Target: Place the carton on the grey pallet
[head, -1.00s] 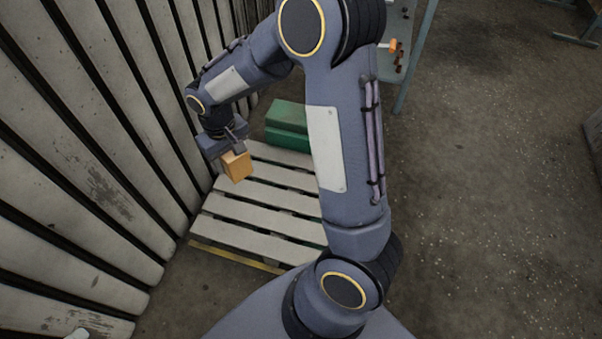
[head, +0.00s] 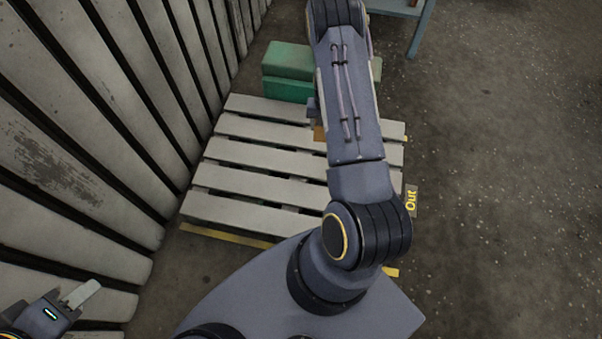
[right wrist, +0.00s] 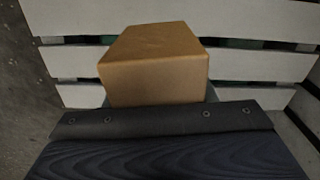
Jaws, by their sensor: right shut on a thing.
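The orange-brown carton (right wrist: 155,60) is held in my right gripper (right wrist: 160,105) in the right wrist view, with pallet slats behind it. In the head view only a sliver of the carton (head: 319,133) shows, and my right arm hides nearly all of that gripper. The grey pallet (head: 250,155) lies on the floor, its slats pale and bare where visible. The carton is over the pallet's far part; I cannot tell whether it touches. My left gripper (head: 80,294) shows at the lower left of the head view, away from the pallet; its opening is unclear.
A green box (head: 288,72) stands at the pallet's far edge. Pale slatted panels (head: 60,170) run along the left. A blue-legged table (head: 420,25) is at the upper right. Floor to the right is open.

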